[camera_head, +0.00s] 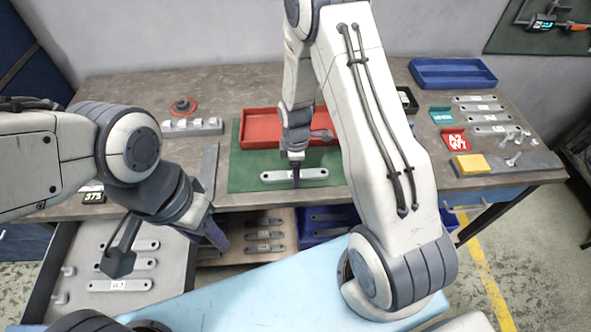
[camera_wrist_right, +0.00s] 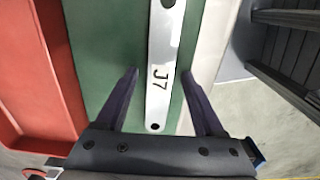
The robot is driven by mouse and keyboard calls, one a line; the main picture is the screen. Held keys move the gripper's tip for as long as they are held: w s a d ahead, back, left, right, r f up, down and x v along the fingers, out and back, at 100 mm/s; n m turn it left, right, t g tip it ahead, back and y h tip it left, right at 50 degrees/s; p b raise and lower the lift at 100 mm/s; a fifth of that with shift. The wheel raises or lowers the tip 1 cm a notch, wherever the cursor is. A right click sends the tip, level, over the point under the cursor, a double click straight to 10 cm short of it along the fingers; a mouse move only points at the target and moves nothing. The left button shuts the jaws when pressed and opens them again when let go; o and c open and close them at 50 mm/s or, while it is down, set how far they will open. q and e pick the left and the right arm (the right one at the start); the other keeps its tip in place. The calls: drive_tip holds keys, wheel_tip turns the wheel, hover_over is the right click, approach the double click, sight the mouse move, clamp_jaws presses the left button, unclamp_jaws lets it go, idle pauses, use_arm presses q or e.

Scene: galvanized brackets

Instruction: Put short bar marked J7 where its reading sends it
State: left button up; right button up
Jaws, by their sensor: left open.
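The short bar marked J7 (camera_head: 314,174) is a light metal strip with holes, lying flat on the green mat (camera_head: 240,180). The right wrist view shows its J7 mark (camera_wrist_right: 158,80) up close. In the head view my right gripper (camera_head: 295,172) is over the bar's middle. My left gripper (camera_head: 166,250) is open and empty above the open left drawer (camera_head: 70,265). A caliper with a lit display (camera_head: 542,24) hangs on the wall board; its reading is illegible here.
A red tray (camera_head: 262,114) sits behind the bar. Several bars lie in the left drawer and on the table's right side, near a red A2 W7 card (camera_head: 455,140). A blue tray (camera_head: 452,65) stands at the back right. Lower drawers hold more bars (camera_head: 264,235).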

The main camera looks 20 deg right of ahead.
drive_tip(key=shift+r, duration=0.6)
drive_tip(key=s+a+r+m+b, duration=0.1)
drive_tip(key=s+a+r, duration=0.15)
drive_tip(key=r, duration=0.45)
drive_tip(key=s+a+r+b, duration=0.1)
drive_tip(key=a+r, duration=0.2)
drive_tip(key=r, duration=0.5)
drive_tip(key=s+a+r+m, duration=0.3)
drive_tip(key=s+a, duration=0.1)
drive_tip(key=s, duration=0.5)
drive_tip(key=s+a+r+m+y, duration=0.1)
drive_tip(key=s+a+r+m, duration=0.2)
drive_tip(key=s, duration=0.7)
drive_tip(key=shift+s+a+r+m, duration=0.3)
drive_tip(key=shift+a, duration=0.4)
